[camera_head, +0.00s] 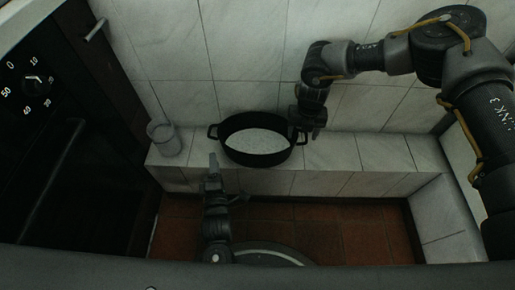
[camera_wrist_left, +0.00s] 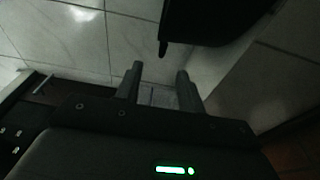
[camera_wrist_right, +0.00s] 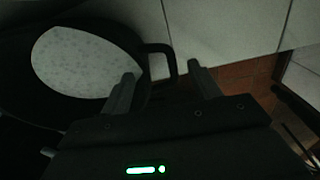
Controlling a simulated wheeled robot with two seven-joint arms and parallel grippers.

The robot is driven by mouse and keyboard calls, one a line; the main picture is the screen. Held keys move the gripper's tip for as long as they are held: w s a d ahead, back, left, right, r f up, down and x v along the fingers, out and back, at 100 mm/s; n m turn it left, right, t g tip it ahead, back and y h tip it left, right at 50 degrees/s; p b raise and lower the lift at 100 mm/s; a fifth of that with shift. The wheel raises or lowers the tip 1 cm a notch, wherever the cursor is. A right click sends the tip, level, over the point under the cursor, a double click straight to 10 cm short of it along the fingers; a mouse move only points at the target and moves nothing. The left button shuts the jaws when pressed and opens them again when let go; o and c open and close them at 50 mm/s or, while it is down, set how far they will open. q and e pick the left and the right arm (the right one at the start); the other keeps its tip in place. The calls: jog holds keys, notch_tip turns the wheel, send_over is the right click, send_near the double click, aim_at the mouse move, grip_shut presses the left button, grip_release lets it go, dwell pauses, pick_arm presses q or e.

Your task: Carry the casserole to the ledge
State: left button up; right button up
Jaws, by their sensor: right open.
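The casserole (camera_head: 258,159), a black round pot with a pale speckled inside and two side handles, sits upright on the tiled ledge (camera_head: 375,152). My right gripper (camera_head: 309,133) is open at the pot's right handle. In the right wrist view the handle (camera_wrist_right: 173,62) lies ahead of and between the spread fingers (camera_wrist_right: 161,84), not clamped. My left gripper (camera_head: 214,168) is in front of the pot's left side, below its left handle. In the left wrist view its fingers (camera_wrist_left: 160,78) are apart and empty, with the dark pot (camera_wrist_left: 210,20) beyond them.
A clear glass (camera_head: 165,139) stands on the ledge left of the pot. A black oven (camera_head: 65,150) with a dial fills the left side. White tiled wall rises behind. The ledge right of the pot is clear. Reddish floor tiles (camera_head: 340,235) lie below.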

notch_tip(320, 180, up, 12)
dwell(0.4)
jog(key=shift+f, duration=0.15)
dwell(0.3)
